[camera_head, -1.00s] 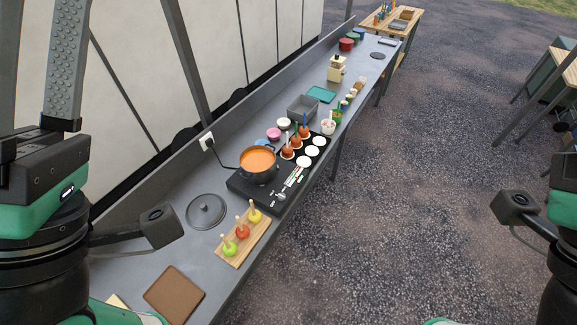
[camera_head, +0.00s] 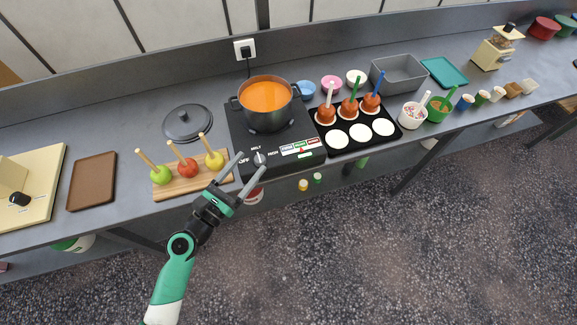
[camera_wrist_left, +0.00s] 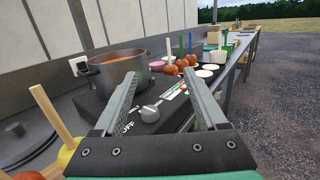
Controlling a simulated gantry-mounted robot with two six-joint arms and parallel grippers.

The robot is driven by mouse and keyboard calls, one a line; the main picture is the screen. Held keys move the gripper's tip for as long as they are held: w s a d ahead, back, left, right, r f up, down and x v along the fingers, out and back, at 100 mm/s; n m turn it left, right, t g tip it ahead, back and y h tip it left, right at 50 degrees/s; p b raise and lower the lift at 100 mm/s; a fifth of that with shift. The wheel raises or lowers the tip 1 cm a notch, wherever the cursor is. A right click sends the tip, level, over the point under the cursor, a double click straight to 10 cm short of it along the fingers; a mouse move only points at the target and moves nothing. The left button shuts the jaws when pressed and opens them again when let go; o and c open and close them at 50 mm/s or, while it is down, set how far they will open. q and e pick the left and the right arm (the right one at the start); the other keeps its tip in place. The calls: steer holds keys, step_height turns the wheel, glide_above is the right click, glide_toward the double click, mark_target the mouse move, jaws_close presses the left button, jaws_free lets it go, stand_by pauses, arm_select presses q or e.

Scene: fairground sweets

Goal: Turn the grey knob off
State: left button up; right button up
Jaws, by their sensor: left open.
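The grey knob (camera_head: 259,158) sits on the front panel of the black hot plate (camera_head: 231,127), among OFF, MELT and HIGH markings. In the left wrist view, the knob (camera_wrist_left: 150,113) shows between the two fingers, and its narrow bar does not point at OFF. Which other marking it points at is too small to tell. My left gripper (camera_head: 250,163) is open and empty, with its fingertips on either side of the knob in the picture. Contact with the knob is not visible. The open fingers also show in the left wrist view (camera_wrist_left: 160,74). My right gripper is not in view.
A dark pot (camera_head: 268,118) of orange liquid stands on the hot plate behind the knob. A wooden board (camera_head: 189,189) with apples on sticks lies to the left. A black tray (camera_head: 400,137) with dipped apples lies to the right. Free air is in front of the counter.

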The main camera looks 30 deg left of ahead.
arm_select(q)
steer(key=b, duration=0.2)
glide_toward(260, 158)
step_height(260, 158, up, 3)
steer(key=d, duration=0.3)
steer(key=shift+s+a+f+n+g+y+b, duration=0.5)
steer(key=shift+s+a+f+y, duration=0.1)
steer(key=shift+a+f, duration=0.5)
steer(key=w, duration=0.7)
steer(key=w+a, duration=0.1)
steer(key=w, duration=0.3)
steer(key=shift+w+b, duration=0.1)
steer(key=shift+b, duration=0.3)
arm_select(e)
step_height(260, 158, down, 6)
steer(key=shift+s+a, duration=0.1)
arm_select(q)
jaws_close()
